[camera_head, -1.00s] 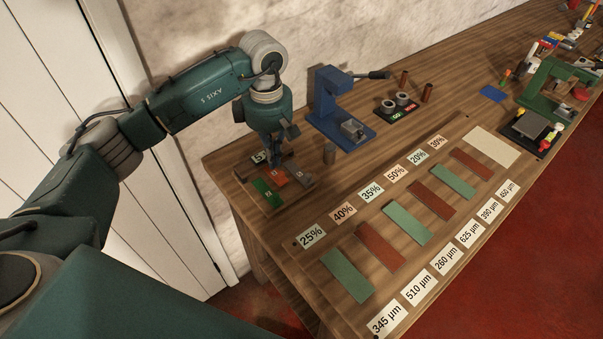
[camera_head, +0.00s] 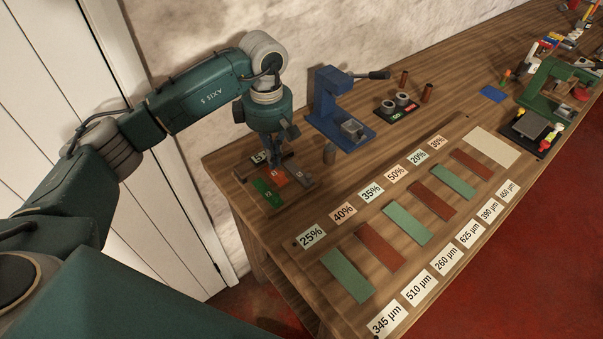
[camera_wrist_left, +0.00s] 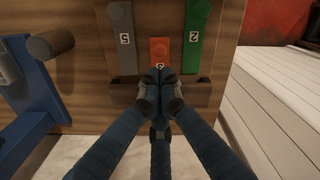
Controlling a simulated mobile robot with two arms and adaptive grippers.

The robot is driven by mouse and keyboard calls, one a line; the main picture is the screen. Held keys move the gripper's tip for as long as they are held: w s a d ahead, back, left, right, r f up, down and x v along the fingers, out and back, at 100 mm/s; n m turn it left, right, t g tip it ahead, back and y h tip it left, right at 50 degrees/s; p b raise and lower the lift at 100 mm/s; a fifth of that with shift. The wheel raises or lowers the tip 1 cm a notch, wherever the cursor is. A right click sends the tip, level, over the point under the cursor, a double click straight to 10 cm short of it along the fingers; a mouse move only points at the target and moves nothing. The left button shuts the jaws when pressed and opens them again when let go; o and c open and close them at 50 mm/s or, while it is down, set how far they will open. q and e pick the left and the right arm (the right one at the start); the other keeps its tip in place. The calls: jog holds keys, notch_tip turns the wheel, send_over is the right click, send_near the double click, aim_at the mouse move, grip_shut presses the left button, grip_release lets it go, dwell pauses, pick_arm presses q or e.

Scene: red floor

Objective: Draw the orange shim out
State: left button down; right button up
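The orange shim (camera_head: 278,179) lies in a small wooden rack (camera_head: 279,205) at the bench's left end, between a green shim (camera_head: 264,188) and a grey shim (camera_head: 299,176). In the left wrist view the orange shim (camera_wrist_left: 159,48) shows only a short end. Its number is partly covered by my fingers. The green shim (camera_wrist_left: 196,40) and grey shim (camera_wrist_left: 123,40) reach farther up that picture. My left gripper (camera_wrist_left: 160,73) has its fingertips together over the orange shim's near part; it also shows in the head view (camera_head: 277,160). Whether anything is pinched between the tips is hidden. My right gripper is out of view.
A blue press-like stand (camera_head: 335,105) and a small wooden peg (camera_head: 329,154) stand close right of the rack. A board with green and red strips (camera_head: 380,244) and labels fills the bench front. The wall is close behind the rack.

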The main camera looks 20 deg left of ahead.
aim_at(275, 174)
pick_arm(q)
jog(key=shift+f, duration=0.15)
jog(key=shift+f+b, duration=1.2)
jog(key=shift+f, duration=0.05)
jog(key=shift+f, duration=0.1)
